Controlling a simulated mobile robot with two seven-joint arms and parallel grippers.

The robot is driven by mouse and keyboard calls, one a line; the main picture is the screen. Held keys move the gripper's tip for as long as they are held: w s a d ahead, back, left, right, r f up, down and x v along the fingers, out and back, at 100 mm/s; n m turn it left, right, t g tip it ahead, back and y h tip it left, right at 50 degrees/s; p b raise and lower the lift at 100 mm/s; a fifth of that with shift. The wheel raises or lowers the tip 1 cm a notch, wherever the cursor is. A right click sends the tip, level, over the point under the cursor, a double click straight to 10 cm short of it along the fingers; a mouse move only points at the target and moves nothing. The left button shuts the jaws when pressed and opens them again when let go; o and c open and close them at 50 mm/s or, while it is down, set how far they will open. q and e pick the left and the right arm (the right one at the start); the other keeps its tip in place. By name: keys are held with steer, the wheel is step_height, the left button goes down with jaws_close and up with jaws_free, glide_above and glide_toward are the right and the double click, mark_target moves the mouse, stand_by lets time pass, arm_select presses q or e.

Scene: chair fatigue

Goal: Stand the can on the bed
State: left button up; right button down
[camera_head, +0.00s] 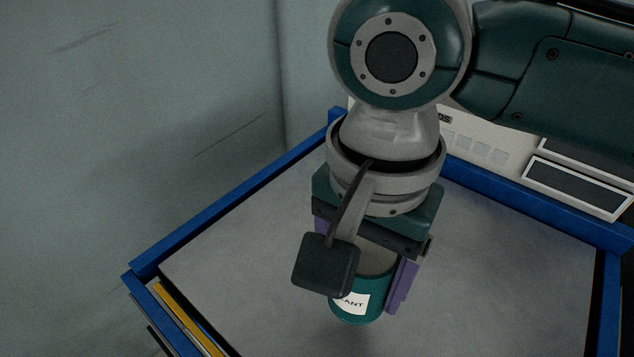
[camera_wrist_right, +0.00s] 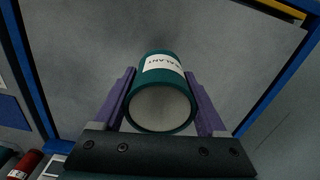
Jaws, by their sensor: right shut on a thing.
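The can (camera_head: 364,306) is teal with a white label and a grey top. My right gripper (camera_head: 366,281) is shut on it, with one purple finger on each side. The can also shows between the purple fingers in the right wrist view (camera_wrist_right: 161,63). It is held roughly upright over the grey bed (camera_head: 230,265), which has a blue frame. I cannot tell whether its base touches the surface. The wrist camera and gripper body hide part of the can in the head view. My left gripper is not in view.
A light panel with dark-windowed boxes (camera_head: 575,187) stands behind the bed's far right edge. The blue rim (camera_head: 235,200) borders the bed. A yellow strip (camera_head: 188,318) runs along the near left edge. Red and teal cylinders (camera_wrist_right: 25,163) show at the wrist view's lower left. The bed around the can is clear.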

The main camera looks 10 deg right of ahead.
mark_target(354, 300)
step_height(354, 300, down, 4)
steer(key=shift+f+b, duration=0.25)
steer(key=shift+b, duration=0.45)
steer(key=shift+f, duration=0.25)
steer(key=shift+f, duration=0.1)
jaws_free()
steer(key=shift+f, duration=0.1)
